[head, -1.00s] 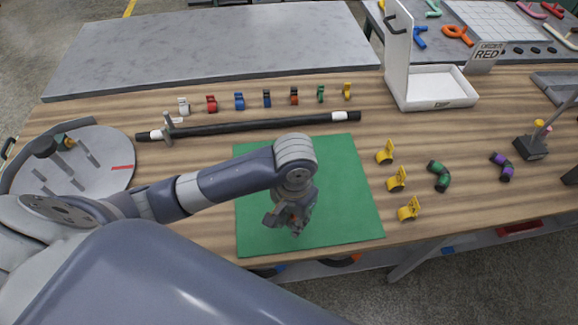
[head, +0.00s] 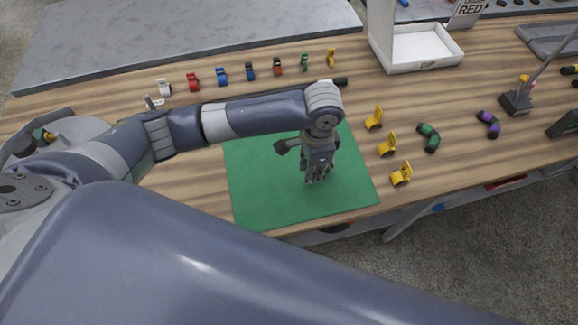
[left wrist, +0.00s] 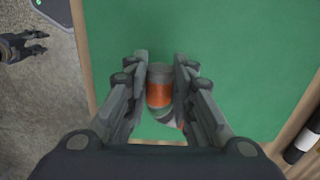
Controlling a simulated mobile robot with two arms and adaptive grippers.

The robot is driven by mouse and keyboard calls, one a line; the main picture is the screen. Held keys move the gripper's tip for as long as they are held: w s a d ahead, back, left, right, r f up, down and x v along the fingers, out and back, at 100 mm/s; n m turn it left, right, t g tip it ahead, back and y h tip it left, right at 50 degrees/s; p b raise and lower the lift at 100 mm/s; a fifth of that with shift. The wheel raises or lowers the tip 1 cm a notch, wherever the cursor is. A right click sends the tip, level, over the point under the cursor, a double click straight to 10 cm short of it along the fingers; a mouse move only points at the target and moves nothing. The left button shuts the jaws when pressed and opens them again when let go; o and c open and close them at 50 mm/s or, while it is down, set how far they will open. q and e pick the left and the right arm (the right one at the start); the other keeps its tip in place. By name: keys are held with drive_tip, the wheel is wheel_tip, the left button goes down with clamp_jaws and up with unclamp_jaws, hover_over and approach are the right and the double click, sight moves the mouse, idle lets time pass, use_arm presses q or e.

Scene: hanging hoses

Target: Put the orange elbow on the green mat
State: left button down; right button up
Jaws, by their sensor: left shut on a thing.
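The green mat (head: 265,195) lies flat at the front of the wooden table. My left gripper (head: 317,178) points down over the mat, right of its middle. In the left wrist view the gripper (left wrist: 165,85) is shut on the orange elbow (left wrist: 159,95), a short piece with grey-green ends, with the mat (left wrist: 220,30) beneath. The fingers partly hide the elbow, and I cannot tell whether it touches the mat. My right gripper (left wrist: 25,42) shows small at the left wrist view's upper left, over the floor, its fingers apart.
Yellow parts (head: 387,143), a green-and-black elbow (head: 428,137) and a purple-and-black elbow (head: 488,123) lie right of the mat. Several coloured clips (head: 249,71) stand in a row behind. A white tray (head: 425,52) is at the back right. A black bar lies partly behind my arm.

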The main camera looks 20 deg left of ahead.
use_arm(q)
drive_tip(key=p, duration=0.1)
hover_over(289, 179)
drive_tip(key=shift+d+f, duration=0.2)
drive_tip(key=shift+d, duration=0.1)
drive_tip(key=shift+a, duration=0.25)
drive_tip(key=shift+s+f, duration=0.1)
drive_tip(key=shift+f, duration=0.25)
wheel_tip(289, 179, down, 2)
drive_tip(key=shift+f+p, duration=0.15)
drive_tip(key=shift+p, duration=0.35)
drive_tip(key=shift+f, duration=0.35)
use_arm(e)
drive_tip(key=shift+s+r, duration=0.2)
drive_tip(key=shift+r, duration=0.45)
drive_tip(key=shift+s+r, duration=0.15)
drive_tip(key=shift+r, duration=0.45)
use_arm(q)
drive_tip(key=shift+f, duration=0.1)
drive_tip(key=c, duration=1.4)
unclamp_jaws()
drive_tip(key=shift+o, duration=0.2)
use_arm(e)
drive_tip(key=shift+w, duration=0.15)
